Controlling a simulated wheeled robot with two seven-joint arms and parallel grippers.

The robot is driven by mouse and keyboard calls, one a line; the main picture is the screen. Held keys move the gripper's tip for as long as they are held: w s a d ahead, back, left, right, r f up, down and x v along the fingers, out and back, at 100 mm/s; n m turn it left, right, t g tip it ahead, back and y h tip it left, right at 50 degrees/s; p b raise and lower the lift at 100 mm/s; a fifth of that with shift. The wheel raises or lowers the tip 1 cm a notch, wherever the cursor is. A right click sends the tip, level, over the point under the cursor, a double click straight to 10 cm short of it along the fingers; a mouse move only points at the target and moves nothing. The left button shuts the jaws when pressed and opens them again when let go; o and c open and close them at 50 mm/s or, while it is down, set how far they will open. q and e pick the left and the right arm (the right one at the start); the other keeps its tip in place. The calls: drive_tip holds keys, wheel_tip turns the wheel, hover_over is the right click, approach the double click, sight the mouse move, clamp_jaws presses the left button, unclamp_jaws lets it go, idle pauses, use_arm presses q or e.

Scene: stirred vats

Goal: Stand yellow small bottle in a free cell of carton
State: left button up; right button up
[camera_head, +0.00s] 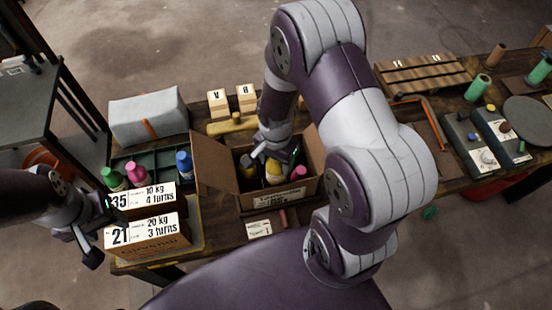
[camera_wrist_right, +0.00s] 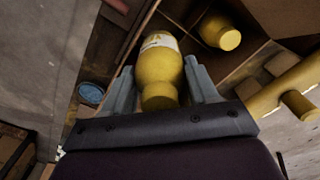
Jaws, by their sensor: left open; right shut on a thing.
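The yellow small bottle (camera_head: 274,172) is in my right gripper (camera_head: 271,152), whose fingers are shut on its sides. In the right wrist view the bottle (camera_wrist_right: 157,70) has a pale label band and sits between both fingers. It is in or just over the open cardboard carton (camera_head: 291,197); whether its base touches the floor of a cell is hidden. Another yellow bottle (camera_wrist_right: 219,32) stands in a carton cell beside it. A pink-topped bottle (camera_head: 298,172) is at the carton's right. My left gripper (camera_head: 94,238) is open beside the labelled boxes at the left.
Left of the carton is a dark tray (camera_head: 153,161) with green, pink and blue bottles. Labelled boxes (camera_head: 148,235) stand in front of it. A yellow tool (camera_head: 232,124) and blocks A and B lie behind the carton. Its raised flap (camera_head: 213,165) stands at the left.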

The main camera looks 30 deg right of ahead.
drive_tip(key=shift+f, duration=0.35)
drive_tip(key=shift+f+b, duration=0.65)
drive_tip(key=shift+f, duration=0.15)
drive_tip(key=o, duration=1.3)
drive_tip(key=shift+o, duration=0.2)
drive_tip(key=shift+r, duration=0.1)
wheel_tip(320, 180, up, 10)
drive_tip(key=p, duration=1)
drive_tip(key=shift+r, duration=0.1)
